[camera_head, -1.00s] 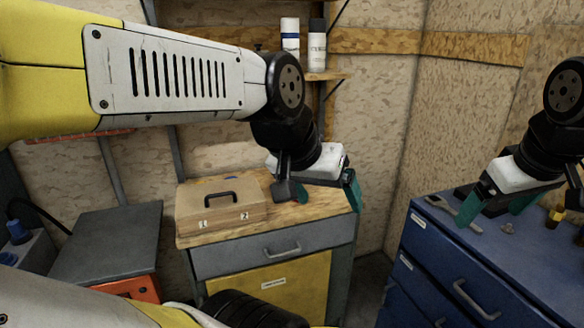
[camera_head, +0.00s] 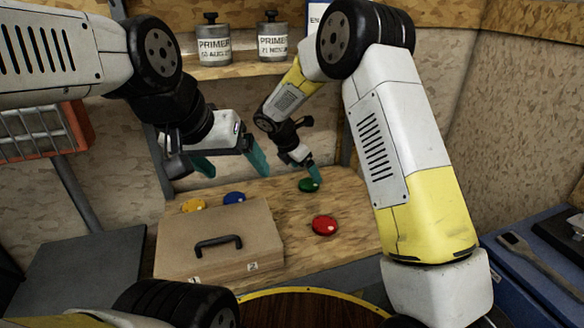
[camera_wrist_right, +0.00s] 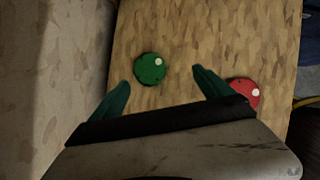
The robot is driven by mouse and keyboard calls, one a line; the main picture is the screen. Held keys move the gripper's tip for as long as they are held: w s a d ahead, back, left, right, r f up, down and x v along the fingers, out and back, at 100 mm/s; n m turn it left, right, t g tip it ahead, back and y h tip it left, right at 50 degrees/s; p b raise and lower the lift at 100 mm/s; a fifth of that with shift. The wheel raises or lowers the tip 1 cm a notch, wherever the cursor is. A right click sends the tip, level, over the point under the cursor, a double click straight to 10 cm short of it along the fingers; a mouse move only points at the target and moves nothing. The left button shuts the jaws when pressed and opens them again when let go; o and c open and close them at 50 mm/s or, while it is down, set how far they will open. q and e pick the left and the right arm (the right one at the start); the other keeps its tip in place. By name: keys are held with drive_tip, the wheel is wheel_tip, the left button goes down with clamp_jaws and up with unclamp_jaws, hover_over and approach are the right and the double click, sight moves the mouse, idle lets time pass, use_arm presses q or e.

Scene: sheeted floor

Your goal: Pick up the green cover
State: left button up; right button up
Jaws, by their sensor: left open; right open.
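The green cover (camera_head: 308,185) is a small round disc lying on the wooden bench top near its back edge. My right gripper (camera_head: 313,174) is open just above it, pointing down. In the right wrist view the green cover (camera_wrist_right: 150,69) shows whole, a little beyond the open fingertips (camera_wrist_right: 162,80) and between their lines, with nothing held. My left gripper (camera_head: 232,163) is open and empty, raised above the back left of the bench.
A red cover (camera_head: 325,225) lies nearer on the bench. A shelf (camera_head: 235,68) with primer tins is above. The bench's right part is bare.

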sight(309, 183)
drive_tip(key=shift+w+a+f+n, duration=0.4)
drive_tip(key=shift+w+a+f, duration=0.3)
drive_tip(key=shift+a, duration=0.05)
drive_tip(key=x, duration=0.7)
drive_tip(key=shift+w+a+f, duration=0.1)
drive_tip(key=shift+w, duration=0.2)
drive_tip(key=c, duration=1.7)
